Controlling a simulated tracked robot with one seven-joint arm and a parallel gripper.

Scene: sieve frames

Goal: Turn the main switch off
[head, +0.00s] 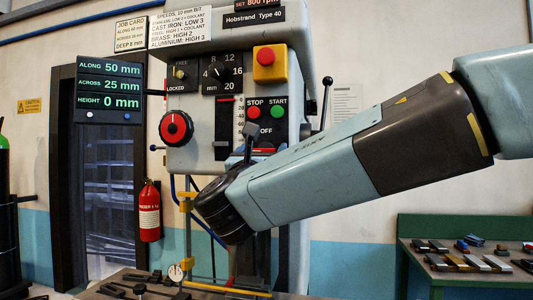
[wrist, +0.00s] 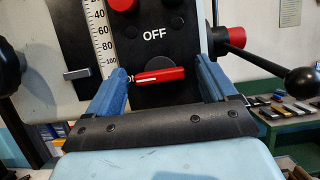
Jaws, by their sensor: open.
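The main switch is a red bar handle (wrist: 160,75) with a white line along it, on a black panel just below the word OFF. It lies nearly level, its left end slightly lower. My gripper (wrist: 165,71) is open, with one blue finger to the left of the handle and one to the right. The handle's left end is very close to the left finger; I cannot tell whether they touch. In the head view my gripper (head: 246,148) reaches up to the panel and hides most of the switch; only a red sliver (head: 264,150) shows.
Above the switch are a red STOP button (head: 253,111), a green START button (head: 279,111) and a yellow-based emergency button (head: 266,57). A black-knobbed lever (head: 326,84) stands to the right. A red handwheel (head: 176,128) is to the left. A green bench (head: 465,225) stands far right.

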